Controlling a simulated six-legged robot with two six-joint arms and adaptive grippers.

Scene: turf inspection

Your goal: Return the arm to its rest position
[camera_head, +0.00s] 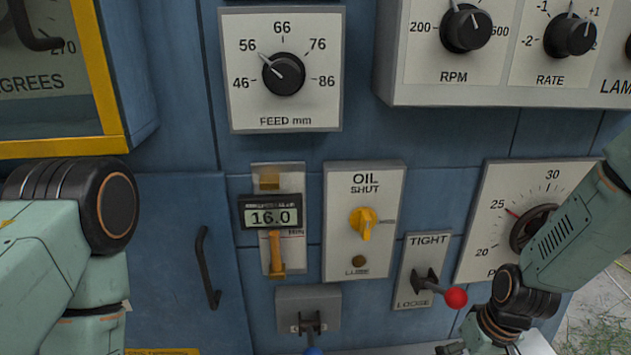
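My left arm (60,260) stands at the left edge, bent at a dark round joint, in front of the blue cabinet. Its gripper is out of the picture below. My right arm (575,240) comes in from the right and slopes down to the left across the pressure-like dial plate (495,205). Its wrist is at the bottom edge, below and right of the red-knobbed lever (455,298). A gap shows between the wrist and the red knob. The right fingertips are cut off or too unclear to read. I see nothing held.
The blue panel carries a FEED knob (284,74) pointing near 56, a 16.0 readout (270,216), a yellow OIL knob (363,222) and a black door handle (206,267). The RPM and RATE box (485,96) juts out at upper right. Grass (600,325) shows at lower right.

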